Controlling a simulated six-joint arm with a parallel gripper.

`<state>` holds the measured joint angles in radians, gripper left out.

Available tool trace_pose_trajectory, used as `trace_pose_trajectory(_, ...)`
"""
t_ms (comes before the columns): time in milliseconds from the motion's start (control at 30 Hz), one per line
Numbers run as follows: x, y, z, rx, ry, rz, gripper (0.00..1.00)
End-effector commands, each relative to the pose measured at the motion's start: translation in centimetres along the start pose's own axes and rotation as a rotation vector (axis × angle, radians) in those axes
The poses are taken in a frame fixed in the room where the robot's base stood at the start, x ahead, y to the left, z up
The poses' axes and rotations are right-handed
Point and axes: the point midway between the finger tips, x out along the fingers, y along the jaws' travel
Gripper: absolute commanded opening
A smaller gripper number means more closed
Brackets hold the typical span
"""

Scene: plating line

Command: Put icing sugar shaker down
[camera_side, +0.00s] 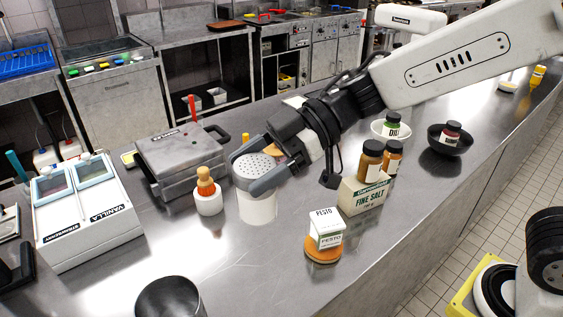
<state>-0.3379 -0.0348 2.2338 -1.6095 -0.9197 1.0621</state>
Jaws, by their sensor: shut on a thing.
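The icing sugar shaker (257,206) is a white cylinder with a grey perforated lid, upright in the middle of the steel counter (215,262). My gripper (256,172) is shut on it, one finger on each side of the lid. The shaker's base is at or just above the counter top; I cannot tell whether it touches. Part of its upper side is hidden by the near finger.
A white pot with an orange-topped item (208,193) stands close on the left, near a grey press (178,160). A pesto box (326,228) and a fine salt box (365,192) stand to the right. A metal pot (168,298) is in front. Counter between is clear.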

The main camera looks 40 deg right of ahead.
Motion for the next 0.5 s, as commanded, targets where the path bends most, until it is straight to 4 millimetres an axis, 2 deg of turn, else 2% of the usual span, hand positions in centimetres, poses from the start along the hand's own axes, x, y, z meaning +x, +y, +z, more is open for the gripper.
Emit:
trace_pose_trajectory(33,-0.4,1.1,0.3,0.014,-0.001,0.032,0.15)
trace_pose_trajectory(267,-2.7,5.8,1.2,0.065,0.001,0.172,0.15)
trace_pose_trajectory(367,-4.3,8.3,1.8,0.095,0.002,0.252,0.15)
trace_pose_trajectory(500,-7.3,12.2,3.0,0.145,0.003,0.384,0.15)
